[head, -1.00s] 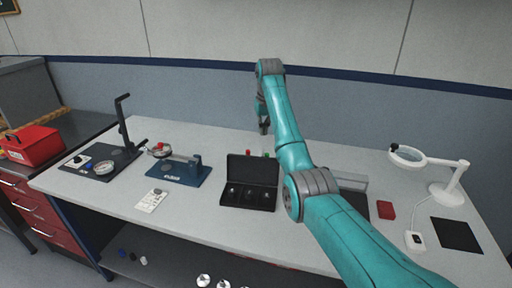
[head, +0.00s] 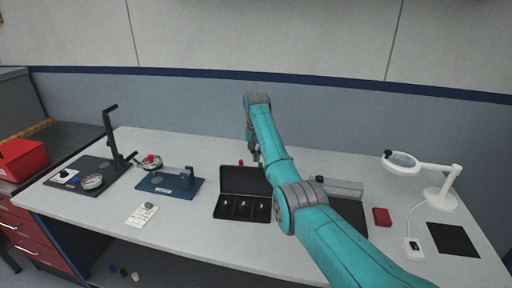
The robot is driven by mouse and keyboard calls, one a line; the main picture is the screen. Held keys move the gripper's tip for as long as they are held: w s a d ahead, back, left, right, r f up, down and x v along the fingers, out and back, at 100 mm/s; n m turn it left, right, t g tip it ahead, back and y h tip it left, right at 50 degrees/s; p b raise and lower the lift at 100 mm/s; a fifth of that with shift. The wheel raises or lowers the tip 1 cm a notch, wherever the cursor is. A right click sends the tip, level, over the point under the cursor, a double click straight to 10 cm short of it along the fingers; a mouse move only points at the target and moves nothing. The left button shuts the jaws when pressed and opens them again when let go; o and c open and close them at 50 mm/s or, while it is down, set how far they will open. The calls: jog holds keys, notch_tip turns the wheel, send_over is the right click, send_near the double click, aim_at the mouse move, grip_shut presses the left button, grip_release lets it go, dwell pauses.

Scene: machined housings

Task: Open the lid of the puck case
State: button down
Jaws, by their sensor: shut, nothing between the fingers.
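The puck case (head: 242,208) is a black box on the bench, near the middle of the head view. Its lid (head: 244,180) is raised and leans back along the rear edge, so the case stands open. Several dark compartments with small light spots show inside. My gripper (head: 256,156) is small in the view, just beyond the top of the lid, shut and empty. I cannot tell whether it touches the lid. My arm hides the bench right of the case.
A blue fixture (head: 170,184) and a black stand (head: 90,180) are to the left. A white card (head: 142,215) lies in front. A red block (head: 382,217), a magnifier lamp (head: 440,190) and a black mat (head: 453,239) are to the right. The front bench strip is clear.

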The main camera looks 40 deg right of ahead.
aim_at(247, 178)
jog(key=shift+s+a, duration=1.35)
